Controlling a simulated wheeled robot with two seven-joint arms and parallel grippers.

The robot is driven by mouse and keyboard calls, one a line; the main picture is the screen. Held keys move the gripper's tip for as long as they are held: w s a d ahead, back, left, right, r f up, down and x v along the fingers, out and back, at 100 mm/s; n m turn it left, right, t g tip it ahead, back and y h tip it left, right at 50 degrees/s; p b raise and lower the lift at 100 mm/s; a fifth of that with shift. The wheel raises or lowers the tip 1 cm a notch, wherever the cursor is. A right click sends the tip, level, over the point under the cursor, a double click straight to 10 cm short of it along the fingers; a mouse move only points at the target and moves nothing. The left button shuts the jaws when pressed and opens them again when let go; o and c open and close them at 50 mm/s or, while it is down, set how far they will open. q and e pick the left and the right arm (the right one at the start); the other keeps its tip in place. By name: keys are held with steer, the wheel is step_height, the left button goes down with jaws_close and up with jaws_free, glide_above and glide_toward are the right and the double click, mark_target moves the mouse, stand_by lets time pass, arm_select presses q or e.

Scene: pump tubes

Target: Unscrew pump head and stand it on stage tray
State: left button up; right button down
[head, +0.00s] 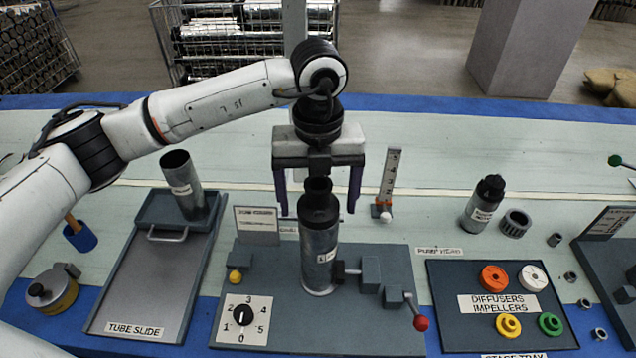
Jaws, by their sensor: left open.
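A metal tube (320,264) stands upright in the fixture on the grey board at the centre. A dark pump head (318,207) with a narrow neck sits on its top. My left gripper (318,212) points down with its two dark purple fingers wide apart. One finger shows on each side of the pump head, with gaps between, and the neck overlaps the gripper's palm in the picture. I cannot tell its exact depth. The stage tray (440,300) at the right holds orange, white, yellow and green rings around a "DIFFUSERS IMPELLERS" label. My right gripper is out of view.
A tube slide (150,290) with an open tube (183,185) is at the left. A red-knobbed lever (418,318) and a numbered dial (242,316) are on the board. A dark-topped cylinder (482,212) and an upright scale (390,172) stand behind. The bench beyond is mostly clear.

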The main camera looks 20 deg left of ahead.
mark_target(319, 184)
arm_select(q)
steer(key=shift+f, duration=0.15)
steer(key=c, duration=1.3)
steer(key=o, duration=0.6)
steer(key=c, duration=0.6)
steer(key=shift+o, duration=0.2)
steer(key=shift+r, duration=0.2)
steer(key=shift+r+p, duration=0.7)
steer(key=shift+r, duration=0.35)
steer(key=shift+r, duration=0.15)
steer(key=shift+r+p, duration=1)
steer(key=shift+r, duration=0.5)
